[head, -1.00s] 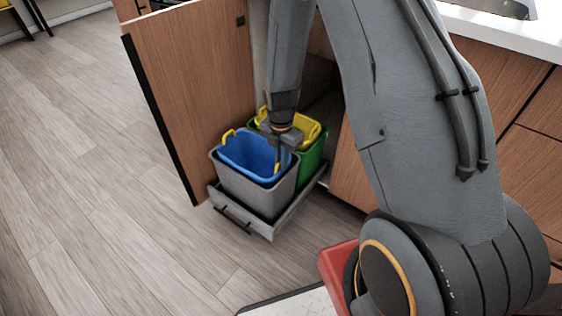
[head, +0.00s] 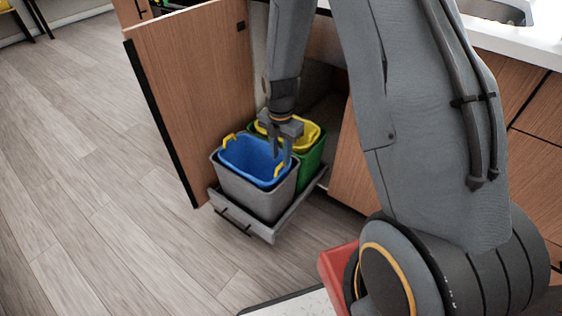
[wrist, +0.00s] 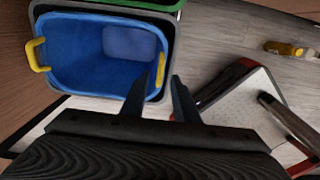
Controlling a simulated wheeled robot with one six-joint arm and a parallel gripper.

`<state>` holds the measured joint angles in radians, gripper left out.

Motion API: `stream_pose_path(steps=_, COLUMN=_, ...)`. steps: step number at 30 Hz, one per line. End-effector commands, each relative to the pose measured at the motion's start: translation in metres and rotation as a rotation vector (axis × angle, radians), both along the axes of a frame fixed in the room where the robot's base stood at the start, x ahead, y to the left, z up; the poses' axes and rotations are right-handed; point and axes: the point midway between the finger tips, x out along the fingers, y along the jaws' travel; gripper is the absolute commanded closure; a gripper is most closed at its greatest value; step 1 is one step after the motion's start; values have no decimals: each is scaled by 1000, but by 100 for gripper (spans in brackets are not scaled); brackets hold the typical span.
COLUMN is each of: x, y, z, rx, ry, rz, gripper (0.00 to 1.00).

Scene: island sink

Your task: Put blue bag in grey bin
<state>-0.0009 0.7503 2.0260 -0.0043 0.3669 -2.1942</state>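The blue bag (head: 250,158), a tub-like liner with two yellow handles, sits inside the grey bin (head: 243,194) in the pull-out drawer. Its rim stands slightly above the bin's rim. In the wrist view the bag (wrist: 85,50) is seen from above, empty, with the grey bin's rim (wrist: 33,75) around it. My gripper (head: 280,155) is above the bag's right side, near the right yellow handle. In the wrist view the gripper's fingers (wrist: 162,78) are apart, with a gap between them and nothing visibly held.
A green bin (head: 313,160) with a yellow liner (head: 305,131) stands behind the grey bin. The open wooden cabinet door (head: 190,90) is to the left. The drawer front (head: 240,222) sticks out over clear floor (head: 100,190).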

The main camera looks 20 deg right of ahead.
Motion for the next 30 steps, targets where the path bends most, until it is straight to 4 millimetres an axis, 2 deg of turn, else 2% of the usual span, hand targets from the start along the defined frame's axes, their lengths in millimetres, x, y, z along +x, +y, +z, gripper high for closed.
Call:
stream_pose_path(steps=1, x=1, y=0, z=14, rx=0, ry=-4, rz=0, gripper=73)
stream_pose_path(steps=6, x=0, y=0, z=46, rx=0, ry=-2, rz=0, gripper=73)
stream_pose_path(steps=14, x=0, y=1, z=71, rx=1, ry=-1, rz=-4, gripper=73)
stream_pose_path(steps=17, x=-4, y=6, z=84, rx=1, ry=-3, rz=-54, gripper=73)
stream_pose_path(steps=19, x=-11, y=13, z=100, rx=3, ry=-6, rz=-141, gripper=73)
stream_pose_path(steps=23, x=-37, y=34, z=144, rx=11, ry=-10, rz=-400, gripper=73)
stream_pose_path(steps=30, x=-107, y=68, z=217, rx=28, ry=-1, rz=-959, gripper=73)
